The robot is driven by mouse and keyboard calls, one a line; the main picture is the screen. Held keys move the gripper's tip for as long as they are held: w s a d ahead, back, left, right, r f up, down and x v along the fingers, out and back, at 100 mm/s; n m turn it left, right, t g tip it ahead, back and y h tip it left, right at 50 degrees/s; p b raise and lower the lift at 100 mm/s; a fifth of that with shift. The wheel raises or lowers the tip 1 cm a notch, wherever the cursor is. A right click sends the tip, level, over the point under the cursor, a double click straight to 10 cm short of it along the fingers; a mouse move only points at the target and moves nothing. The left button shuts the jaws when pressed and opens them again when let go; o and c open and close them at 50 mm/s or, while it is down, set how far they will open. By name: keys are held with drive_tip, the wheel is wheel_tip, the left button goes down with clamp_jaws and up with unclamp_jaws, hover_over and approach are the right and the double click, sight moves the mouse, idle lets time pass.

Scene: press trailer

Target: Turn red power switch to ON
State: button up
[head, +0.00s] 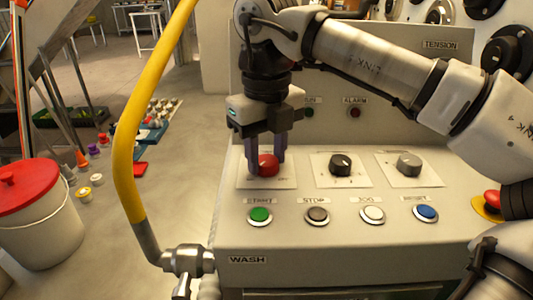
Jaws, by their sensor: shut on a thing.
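The red power switch (267,165) is a round red knob on a pale square plate at the left of the control panel's upper row. My gripper (266,165) points down from above, with one finger on each side of the knob. It is shut on the red knob. The fingers hide parts of the knob's sides and of the plate behind it. The knob's pointer and any ON marking cannot be made out.
A black knob (340,165) and a grey knob (409,164) sit to the right. In front are green (260,215), dark, white and blue (425,213) buttons. A red emergency button (492,199) is at the right. A yellow hose (130,130) rises at the left.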

sight(267, 159)
drive_tip(key=shift+m, duration=1.1)
drive_tip(key=o, duration=1)
drive_tip(key=shift+r+p, duration=2.1)
drive_tip(key=shift+r, duration=4.85)
drive_tip(key=shift+s+f, duration=0.1)
